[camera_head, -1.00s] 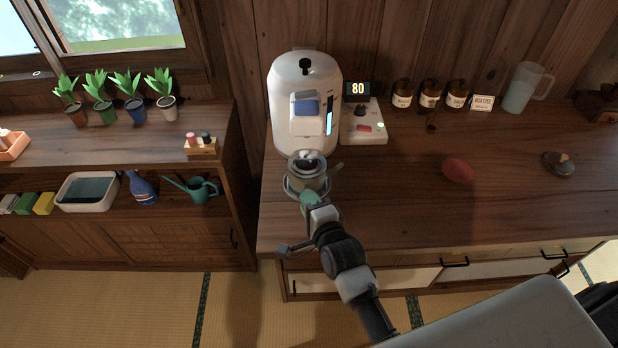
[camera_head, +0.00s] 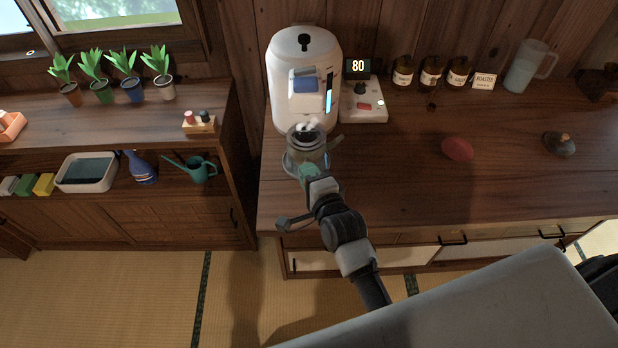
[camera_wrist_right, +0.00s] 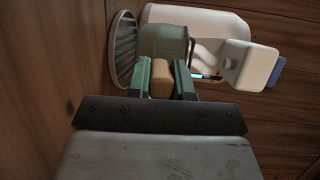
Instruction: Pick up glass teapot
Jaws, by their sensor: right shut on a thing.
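The glass teapot (camera_head: 307,148), a greenish see-through pot, is at the front of the white water dispenser (camera_head: 303,65), over its round drip tray (camera_head: 291,168). In the right wrist view the teapot (camera_wrist_right: 165,42) shows beside the slotted tray (camera_wrist_right: 122,50); whether they touch is hard to tell. My right gripper (camera_head: 308,172) is at the teapot's near side. Its green fingers (camera_wrist_right: 162,78) are shut on the brown handle (camera_wrist_right: 161,82). My left gripper is not in view.
A control box (camera_head: 362,103) with an "80" display stands right of the dispenser. Jars (camera_head: 430,75), a pitcher (camera_head: 527,68), a red oval object (camera_head: 457,149) and a dark lidded object (camera_head: 559,144) are farther right. The middle of the counter is mostly clear.

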